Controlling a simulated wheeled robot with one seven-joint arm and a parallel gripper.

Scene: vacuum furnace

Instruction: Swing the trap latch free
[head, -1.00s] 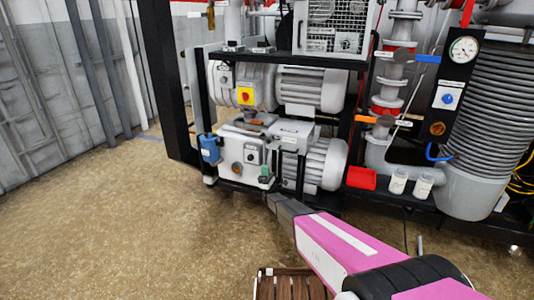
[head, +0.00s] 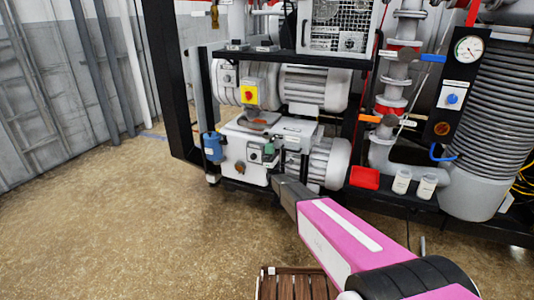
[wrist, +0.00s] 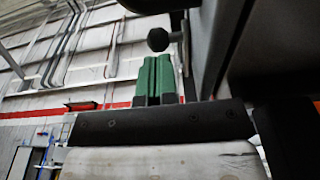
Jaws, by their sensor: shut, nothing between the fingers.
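My gripper (head: 271,148) is at the front of the lower pump unit (head: 247,150), beside its grey control box. Its green fingers (wrist: 155,79) are shut together and empty in the wrist view. A dark round knob (wrist: 158,40) on a short stem shows just beyond and above the fingertips, with a small visible gap between. It may belong to the trap latch, but I cannot tell for sure. In the head view my gripper and arm cover part of the pump's front, and no latch can be clearly made out there.
A blue container (head: 212,147) hangs left of the pump. A red tray (head: 365,177) and two white jars (head: 414,184) stand to the right. A black frame post (head: 171,80) rises at left. A wooden slatted crate (head: 296,286) is low in front. The floor (head: 120,225) at left is clear.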

